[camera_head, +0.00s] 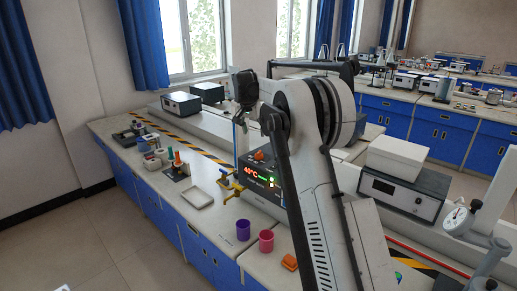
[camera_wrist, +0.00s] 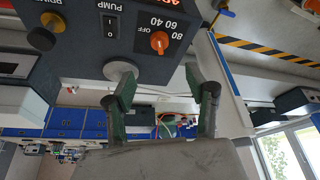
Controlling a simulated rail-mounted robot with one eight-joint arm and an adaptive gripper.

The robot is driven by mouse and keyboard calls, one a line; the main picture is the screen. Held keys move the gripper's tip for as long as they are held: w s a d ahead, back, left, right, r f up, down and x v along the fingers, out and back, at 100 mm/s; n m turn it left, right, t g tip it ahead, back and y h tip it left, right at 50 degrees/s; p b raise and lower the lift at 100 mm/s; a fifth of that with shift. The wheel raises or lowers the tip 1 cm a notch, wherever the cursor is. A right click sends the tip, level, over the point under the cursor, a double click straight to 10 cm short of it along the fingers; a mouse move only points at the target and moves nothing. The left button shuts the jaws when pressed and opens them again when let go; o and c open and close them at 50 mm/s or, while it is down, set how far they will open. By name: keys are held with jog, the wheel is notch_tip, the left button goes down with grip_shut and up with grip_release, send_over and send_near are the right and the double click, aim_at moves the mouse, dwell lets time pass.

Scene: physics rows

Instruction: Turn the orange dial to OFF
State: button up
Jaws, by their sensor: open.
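The orange dial (camera_wrist: 160,42) sits on the dark front panel of a lab unit in the wrist view, beside printed marks OFF, 40, 60 and 80. Which mark it points to is hard to tell. In the head view the orange dial (camera_head: 259,155) shows small on the unit (camera_head: 268,186), above a display reading 40°C. My gripper (camera_wrist: 159,84) is open and empty in the wrist view, its two fingers apart and reaching towards the panel, the dial lying beyond and between the tips. In the head view my gripper (camera_head: 242,100) is dark, above the unit and partly hidden.
A PUMP switch (camera_wrist: 111,22) is beside the dial, with a round grey part (camera_wrist: 120,68) near my left finger. Purple (camera_head: 243,229) and pink (camera_head: 266,241) cups stand on the bench in front. A brass tap (camera_head: 231,188) juts from the unit's left side.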

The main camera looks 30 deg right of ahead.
aim_at(259, 152)
jog(key=p+x, duration=0.1)
jog(key=x, duration=0.4)
jog(key=p+x, duration=0.1)
jog(key=x, duration=0.9)
jog(key=shift+w+d+r+p, duration=0.15)
jog(key=shift+w+d+p, duration=0.1)
jog(key=shift+p, duration=0.15)
jog(key=c, duration=1.1)
